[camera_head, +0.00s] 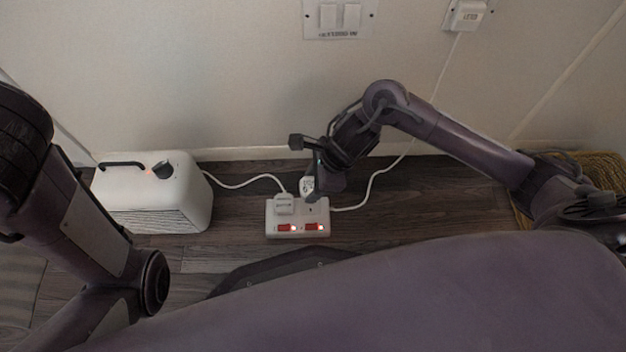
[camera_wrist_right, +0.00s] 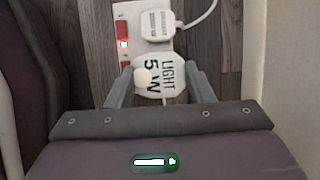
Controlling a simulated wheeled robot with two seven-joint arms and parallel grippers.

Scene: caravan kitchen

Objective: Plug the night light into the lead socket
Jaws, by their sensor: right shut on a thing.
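The lead socket (camera_head: 297,232) is a white two-way block on the floor with two red switches, both showing lit spots. A white plug (camera_head: 284,204) sits in its left outlet. My right gripper (camera_head: 316,187) is over the right outlet, shut on the night light (camera_head: 307,184). In the right wrist view the night light (camera_wrist_right: 168,84) is a white piece marked "LIGHT 5W" with a round knob, between the fingers. It overlaps the end of the lead socket (camera_wrist_right: 130,42), beside the plug (camera_wrist_right: 157,24). Its pins are hidden, so I cannot tell whether it is seated. My left gripper is out of view.
A white heater (camera_head: 160,195) stands left of the block, its cord running to it. Another cord (camera_head: 385,170) runs from a wall plug (camera_head: 467,16) to the block. A wall switch plate (camera_head: 340,18) is above. A woven mat (camera_head: 598,170) lies at right.

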